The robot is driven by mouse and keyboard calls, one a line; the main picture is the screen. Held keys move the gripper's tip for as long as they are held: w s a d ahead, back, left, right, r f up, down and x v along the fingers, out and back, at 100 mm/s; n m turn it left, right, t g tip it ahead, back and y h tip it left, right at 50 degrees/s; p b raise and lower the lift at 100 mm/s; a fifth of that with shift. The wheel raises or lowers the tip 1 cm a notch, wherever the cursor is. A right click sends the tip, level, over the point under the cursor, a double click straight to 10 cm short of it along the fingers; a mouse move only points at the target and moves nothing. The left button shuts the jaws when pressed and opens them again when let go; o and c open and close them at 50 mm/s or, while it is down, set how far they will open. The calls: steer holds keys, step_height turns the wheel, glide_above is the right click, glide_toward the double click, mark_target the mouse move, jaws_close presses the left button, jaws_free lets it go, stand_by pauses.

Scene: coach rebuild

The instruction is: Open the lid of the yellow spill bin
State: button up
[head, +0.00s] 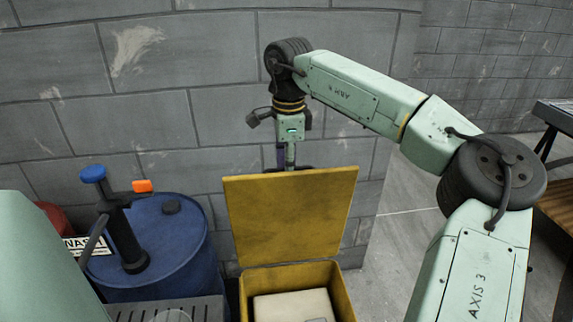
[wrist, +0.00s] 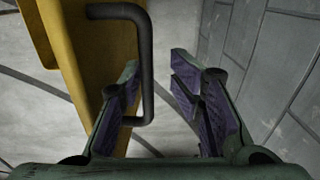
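The yellow spill bin (head: 346,295) stands at the bottom centre of the head view. Its lid (head: 290,215) is raised, roughly upright at the back of the bin, and the inside is exposed. In the wrist view the lid (wrist: 75,60) shows at the left with a dark bar handle (wrist: 147,65) on it. My gripper (wrist: 155,70) is open, with one purple-padded finger on each side of the handle's outer bar. Neither finger is clearly pressed on it. In the head view my gripper is behind the lid, its fingertips hidden.
A pale block (head: 290,305) lies in the bin. A blue drum (head: 165,245) with a black hand pump (head: 125,235) stands to the left. A grey block wall (head: 180,120) is close behind. Open floor (head: 400,230) lies to the right, with a bench (head: 556,200) beyond.

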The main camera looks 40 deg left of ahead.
step_height(320, 180, up, 12)
steer(key=shift+s+d+f, duration=0.2)
steer(key=shift+s+d, duration=0.05)
steer(key=shift+s, duration=0.2)
stand_by(0.4)
